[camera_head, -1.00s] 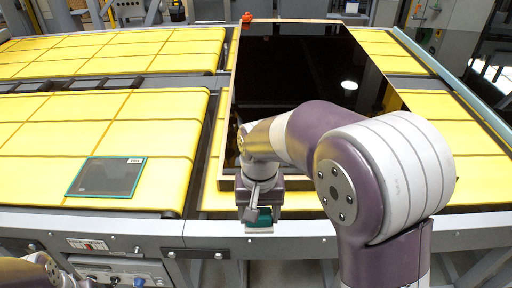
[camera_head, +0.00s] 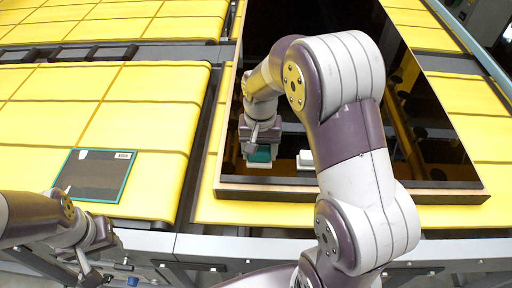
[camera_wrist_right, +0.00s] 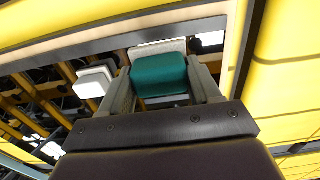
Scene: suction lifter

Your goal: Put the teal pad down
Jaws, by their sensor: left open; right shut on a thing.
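The teal pad (camera_head: 262,154) is held between the fingers of my right gripper (camera_head: 260,150), over the near left part of the dark glass panel (camera_head: 330,115). In the right wrist view the pad (camera_wrist_right: 160,76) sits between both fingers, with a pale layer along its far side. I cannot tell whether it touches the glass. My left gripper (camera_head: 92,274) is open and empty at the bottom left, near the conveyor's front edge.
A white block (camera_head: 305,159) shows on the glass beside the pad. A dark plate with a teal border (camera_head: 95,176) lies on the left yellow belt (camera_head: 150,120). A pale frame (camera_head: 350,194) edges the panel. My right arm covers part of the glass.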

